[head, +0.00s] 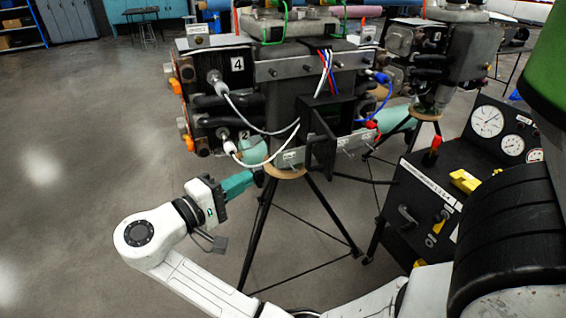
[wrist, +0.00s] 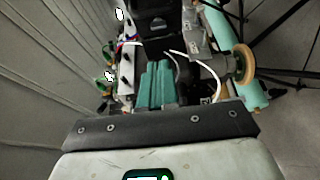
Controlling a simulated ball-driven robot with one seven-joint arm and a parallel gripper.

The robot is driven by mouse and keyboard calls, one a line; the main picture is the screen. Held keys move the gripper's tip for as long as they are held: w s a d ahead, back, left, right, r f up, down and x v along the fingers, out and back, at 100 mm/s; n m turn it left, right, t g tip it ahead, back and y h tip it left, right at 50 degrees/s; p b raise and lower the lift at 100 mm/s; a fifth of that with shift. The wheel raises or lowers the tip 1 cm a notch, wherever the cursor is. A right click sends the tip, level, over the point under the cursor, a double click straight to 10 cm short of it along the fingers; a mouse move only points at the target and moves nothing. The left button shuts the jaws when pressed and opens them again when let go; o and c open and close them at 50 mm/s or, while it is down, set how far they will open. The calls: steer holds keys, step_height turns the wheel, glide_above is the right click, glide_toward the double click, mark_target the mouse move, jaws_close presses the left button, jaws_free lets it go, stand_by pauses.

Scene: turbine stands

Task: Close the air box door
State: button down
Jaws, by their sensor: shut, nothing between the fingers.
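The turbine stand's upper unit (head: 290,70) carries a black open-fronted box at its middle. A dark, frame-like panel (head: 320,150), which looks like the air box door, stands out from the box's front, so the door appears open. My gripper (head: 250,180) has teal fingers closed together. It is below and left of the door, apart from it, near the stand's lower left. In the wrist view my fingers (wrist: 155,85) lie side by side with nothing held. A black part (wrist: 160,30) is beyond them; I cannot tell whether it is the door.
White hoses (head: 265,131) loop in front of the unit's left half. Thin black tripod legs (head: 258,235) stand right of my gripper. A black gauge console (head: 425,195) is at the right. A second stand (head: 445,60) is behind. Open floor (head: 80,180) lies to the left.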

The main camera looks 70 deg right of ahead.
steer(key=s+a+p+x, duration=0.1)
steer(key=s+p+x, duration=0.1)
steer(key=x, duration=1)
steer(key=shift+s+d+p, duration=0.2)
steer(key=shift+s+p, duration=0.2)
steer(key=shift+p, duration=0.3)
steer(key=shift+s, duration=0.15)
